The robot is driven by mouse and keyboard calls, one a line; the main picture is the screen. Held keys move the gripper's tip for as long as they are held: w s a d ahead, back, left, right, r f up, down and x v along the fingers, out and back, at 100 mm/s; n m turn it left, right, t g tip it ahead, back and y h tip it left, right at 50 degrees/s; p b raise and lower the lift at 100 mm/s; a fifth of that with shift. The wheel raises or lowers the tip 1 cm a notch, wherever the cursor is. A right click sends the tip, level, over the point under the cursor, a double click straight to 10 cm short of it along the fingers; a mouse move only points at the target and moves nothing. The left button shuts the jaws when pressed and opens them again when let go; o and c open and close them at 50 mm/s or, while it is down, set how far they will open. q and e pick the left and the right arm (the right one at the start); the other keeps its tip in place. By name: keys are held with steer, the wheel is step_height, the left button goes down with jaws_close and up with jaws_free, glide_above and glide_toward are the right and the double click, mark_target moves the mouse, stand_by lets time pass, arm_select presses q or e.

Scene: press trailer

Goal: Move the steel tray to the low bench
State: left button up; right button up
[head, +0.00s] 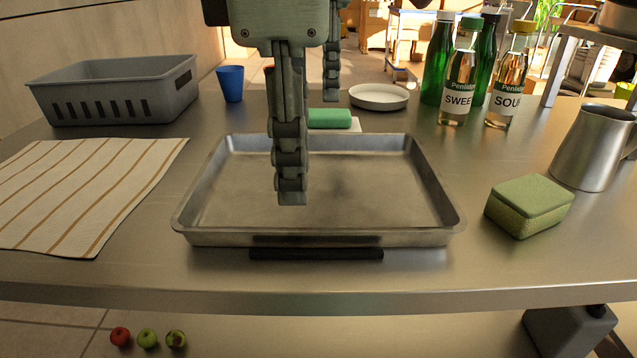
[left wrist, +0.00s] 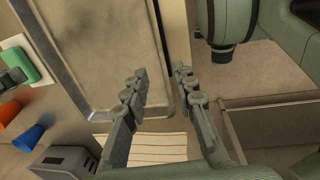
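The steel tray (head: 375,237) lies flat and empty on the steel counter, with a black bar (head: 316,254) along its near side. It also shows in the left wrist view (left wrist: 105,50). My left gripper (head: 291,198) points down in front of the tray's near part. In the left wrist view its fingers (left wrist: 163,84) are apart, with nothing between them, near the tray's long edge. My right gripper (head: 332,88) is farther back, near the green sponge behind the tray; its finger gap is hidden. I cannot identify the low bench.
A striped cloth (head: 85,190), grey basket (head: 120,90) and blue cup (head: 231,83) stand left. A green sponge (head: 329,118) and white plate (head: 379,97) are behind. Bottles (head: 458,85), a yellow-green sponge (head: 530,205) and a metal jug (head: 590,150) are right.

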mark_target(298, 228)
arm_select(q)
steer(key=shift+f, duration=0.1)
arm_select(e)
steer(key=shift+f, duration=0.1)
